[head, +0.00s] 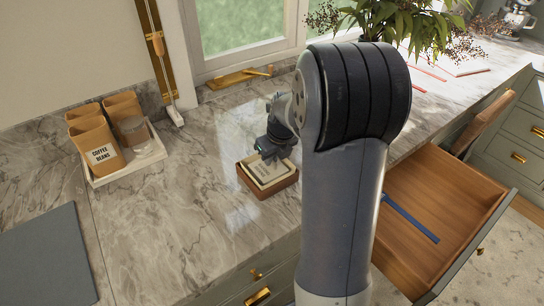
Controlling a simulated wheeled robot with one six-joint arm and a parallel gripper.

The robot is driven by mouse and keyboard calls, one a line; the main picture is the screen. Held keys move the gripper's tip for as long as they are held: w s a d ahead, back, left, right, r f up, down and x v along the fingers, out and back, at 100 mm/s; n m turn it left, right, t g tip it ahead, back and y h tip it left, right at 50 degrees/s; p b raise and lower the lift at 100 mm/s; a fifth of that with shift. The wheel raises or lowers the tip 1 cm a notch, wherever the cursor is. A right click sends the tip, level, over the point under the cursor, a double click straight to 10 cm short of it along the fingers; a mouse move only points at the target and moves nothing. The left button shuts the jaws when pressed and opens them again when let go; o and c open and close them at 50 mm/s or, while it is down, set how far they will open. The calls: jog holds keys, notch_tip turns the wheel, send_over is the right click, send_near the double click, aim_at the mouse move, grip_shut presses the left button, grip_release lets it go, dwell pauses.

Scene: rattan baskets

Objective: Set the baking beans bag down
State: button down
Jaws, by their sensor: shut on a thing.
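My gripper (270,157) is above the middle of the marble counter, pointing down, its dark fingers at the upper edge of a cream, flat-looking piece with dark print (267,174). The print is too small to read; by its place under the fingers I take this piece for the baking beans bag. The gripper is shut on it, though the fingers' contact is partly hidden. The cream piece lies in or on a brown, open-topped box (272,192) on the counter. I cannot tell if it rests on the box's bottom.
A white tray (130,172) at left holds tan bags, one labelled coffee beans (103,157), and a glass jar (132,132). A grey board (45,258) lies at front left. A drawer (440,205) stands open at right. Counter left of the box is clear.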

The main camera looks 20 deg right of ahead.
aim_at(279, 173)
jog(key=shift+f, duration=0.15)
jog(key=c, duration=1.5)
grip_release()
jog(key=v, duration=1.2)
jog(key=shift+r, duration=0.2)
